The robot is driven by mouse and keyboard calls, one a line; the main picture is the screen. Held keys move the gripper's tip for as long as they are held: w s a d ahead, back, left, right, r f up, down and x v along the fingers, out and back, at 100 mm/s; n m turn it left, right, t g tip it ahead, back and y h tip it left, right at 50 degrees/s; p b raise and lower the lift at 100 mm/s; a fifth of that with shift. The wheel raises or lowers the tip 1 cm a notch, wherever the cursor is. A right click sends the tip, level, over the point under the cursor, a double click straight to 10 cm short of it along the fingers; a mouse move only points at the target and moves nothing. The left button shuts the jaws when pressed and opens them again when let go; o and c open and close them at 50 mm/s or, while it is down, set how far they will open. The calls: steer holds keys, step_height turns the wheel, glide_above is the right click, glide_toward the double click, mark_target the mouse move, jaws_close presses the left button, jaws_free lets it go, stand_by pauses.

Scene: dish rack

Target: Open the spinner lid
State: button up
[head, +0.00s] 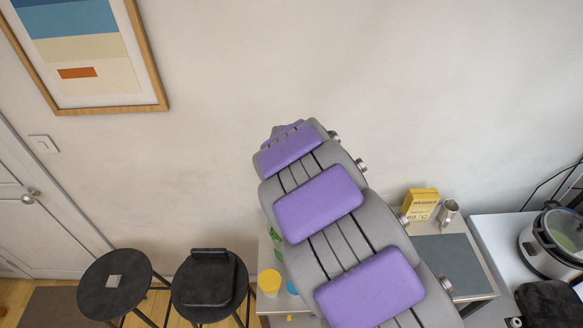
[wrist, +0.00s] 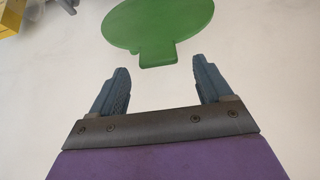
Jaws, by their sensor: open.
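In the wrist view, a flat green round piece with a short tab (wrist: 155,28) lies beyond my fingertips; it looks like the spinner lid, but I cannot be sure. Its tab points toward my gripper (wrist: 160,70). My gripper is open and empty, with its two blue-grey fingers spread apart. The tab lines up with the gap between the fingers, and I see no contact. In the head view my own arm covers the middle, and neither the gripper nor the spinner can be made out clearly there.
A low table (head: 484,287) with a dark mat (head: 450,262) stands against the wall. On it are a yellow box (head: 420,204), a metal pitcher (head: 447,212) and a yellow cup (head: 269,281). Two black stools (head: 115,282) stand left. A cooker (head: 552,243) is at the right.

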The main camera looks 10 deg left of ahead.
steer(key=b+v, duration=0.2)
steer(key=v, duration=1.1)
steer(key=shift+r, duration=0.25)
steer(key=shift+s+a, duration=0.15)
steer(key=s+d+f+m+g+h+b, duration=0.1)
steer(key=s+d+f+g+b, duration=0.1)
steer(key=s+d+f+b, duration=0.5)
steer(key=s+d+f+m+g+h+b, duration=0.1)
steer(key=s+d+f+g+b, duration=0.25)
steer(key=d, duration=0.65)
steer(key=s+d+f+g+b, duration=0.1)
steer(key=s+d+f+b, duration=0.1)
steer(key=s, duration=0.6)
steer(key=s+d+f+g+b, duration=0.1)
steer(key=s+d+f+b, duration=0.2)
steer(key=s+f, duration=0.4)
steer(key=s+d+f+g+b, duration=0.1)
steer(key=s+d+f+b, duration=0.2)
steer(key=s, duration=0.8)
step_height(320, 180, down, 2)
steer(key=shift+d+f+m+b, duration=0.15)
steer(key=shift+d+m+b, duration=0.05)
steer(key=shift+m+b, duration=0.25)
steer(key=shift+g, duration=0.25)
stand_by(1.2)
